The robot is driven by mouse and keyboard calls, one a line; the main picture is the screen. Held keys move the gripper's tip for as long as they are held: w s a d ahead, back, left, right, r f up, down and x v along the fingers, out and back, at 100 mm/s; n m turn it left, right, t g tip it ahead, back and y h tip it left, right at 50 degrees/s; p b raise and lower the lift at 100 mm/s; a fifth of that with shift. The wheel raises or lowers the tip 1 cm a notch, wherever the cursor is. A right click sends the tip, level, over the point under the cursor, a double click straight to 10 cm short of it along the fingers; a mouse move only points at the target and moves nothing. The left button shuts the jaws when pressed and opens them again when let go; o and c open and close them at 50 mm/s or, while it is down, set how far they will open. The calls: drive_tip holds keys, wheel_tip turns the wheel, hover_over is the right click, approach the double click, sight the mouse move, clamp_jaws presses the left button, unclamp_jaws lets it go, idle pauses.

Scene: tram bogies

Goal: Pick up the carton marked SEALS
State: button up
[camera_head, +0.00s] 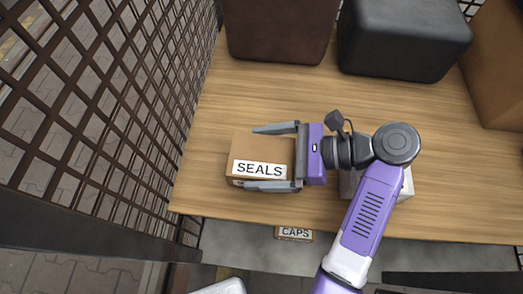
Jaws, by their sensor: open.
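The carton marked SEALS (244,150) is a small brown box with a white label, on the wooden shelf (200,105) near its front left. My gripper (270,158) comes in from the right. Its two grey fingers are open, one at the far side of the carton and one at the near side, by the label's lower edge. Whether the fingers touch the carton cannot be told. The gripper's body is close to the carton's right side.
A carton marked CAPS (293,233) sits lower, past the shelf's front edge. A dark brown box (280,30), a black box (400,38) and a large tan box (500,70) stand at the back. A pale object is partly hidden beneath my arm. Dark mesh (110,90) stands at left.

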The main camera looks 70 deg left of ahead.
drive_tip(key=shift+s+a+f, duration=0.15)
drive_tip(key=shift+s, duration=0.15)
drive_tip(key=c, duration=1.3)
